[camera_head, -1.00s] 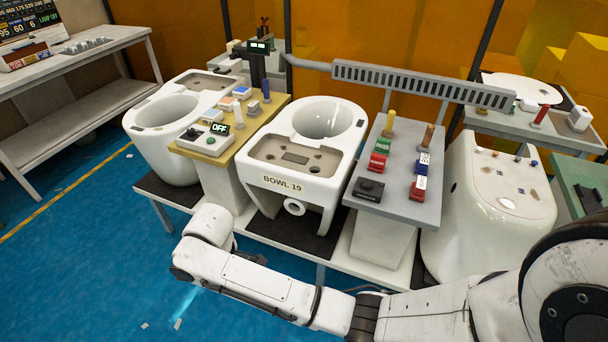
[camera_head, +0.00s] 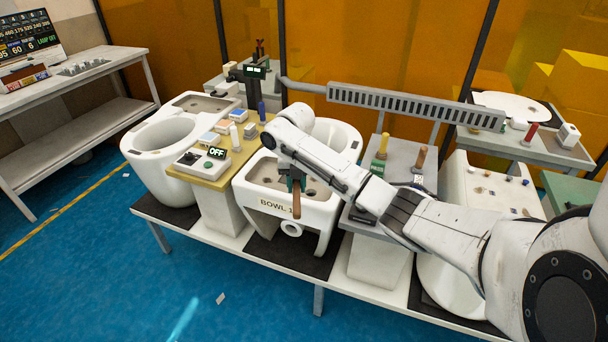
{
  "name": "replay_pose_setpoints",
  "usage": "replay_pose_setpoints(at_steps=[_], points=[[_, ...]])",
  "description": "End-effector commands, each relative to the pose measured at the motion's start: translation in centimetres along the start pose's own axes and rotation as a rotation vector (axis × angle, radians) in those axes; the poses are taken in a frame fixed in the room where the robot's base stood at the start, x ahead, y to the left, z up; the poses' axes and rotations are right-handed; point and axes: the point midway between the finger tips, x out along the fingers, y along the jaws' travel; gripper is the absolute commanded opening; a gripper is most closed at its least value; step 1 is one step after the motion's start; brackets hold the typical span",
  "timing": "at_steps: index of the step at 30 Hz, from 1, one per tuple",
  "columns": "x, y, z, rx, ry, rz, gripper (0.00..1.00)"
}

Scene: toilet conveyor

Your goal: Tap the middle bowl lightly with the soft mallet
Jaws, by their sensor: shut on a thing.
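The middle bowl (camera_head: 322,212) is a white toilet bowl at the centre, its front label reading "BOWL 1" with the rest covered. My gripper (camera_head: 294,184) is over the bowl's front deck, pointing down. It is shut on a brown handle-like rod (camera_head: 296,203), which hangs down in front of the bowl's label edge. No mallet head shows, so I cannot tell for sure that this is the soft mallet. I cannot tell whether the rod touches the bowl. My arm hides much of the bowl's round opening.
Another white bowl (camera_head: 158,141) stands at left. A yellow stand (camera_head: 205,173) with an "OFF" display (camera_head: 217,153) is between them.

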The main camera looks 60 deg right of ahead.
Motion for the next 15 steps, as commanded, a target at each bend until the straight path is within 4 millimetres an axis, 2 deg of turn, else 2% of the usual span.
replay_pose_setpoints(at_steps=[1,6,15], points=[[-0.7,-0.8,0.8,-0.034,-0.005,-0.002,0.00],[-1.3,-2.1,1.7,-0.113,-0.004,-0.003,0.00],[-1.4,-2.2,1.7,-0.123,-0.004,-0.002,0.00]])
